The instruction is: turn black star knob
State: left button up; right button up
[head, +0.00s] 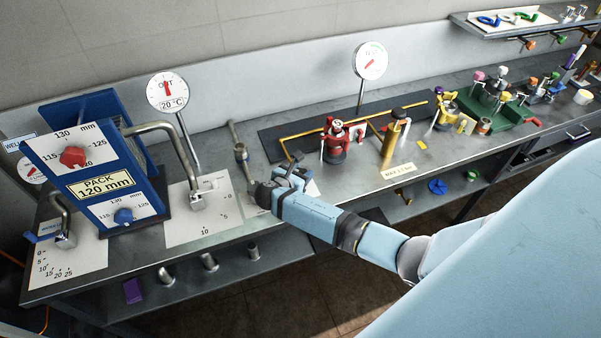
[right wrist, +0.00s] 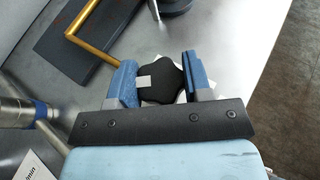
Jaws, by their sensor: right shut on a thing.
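The black star knob (right wrist: 162,80) shows between the two blue fingers in the right wrist view. A light grey mark sits on its left part, and a white plate shows partly beneath it. My right gripper (right wrist: 163,84) is shut on the knob, with a finger on each side of it. In the head view my right gripper (head: 284,178) reaches down onto the bench beside a grey metal pipe; there the knob is mostly hidden by the fingers. My left gripper is not in view.
A grey upright pipe (head: 241,153) stands just left of my right gripper. A blue box (head: 92,160) with dials stands at the left. A red valve (head: 335,138) on a dark plate with a brass pipe stands to the right. The bench's front edge (head: 260,228) is close.

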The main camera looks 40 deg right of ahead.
jog(key=m+g, duration=0.3)
jog(key=g, duration=0.1)
jog(key=shift+m+h, duration=0.3)
jog(key=shift+h, duration=0.1)
jog(key=shift+m+g, duration=1.7)
jog(key=shift+g, duration=0.6)
jog(key=o, duration=0.9)
notch_tip(320, 180, up, 20)
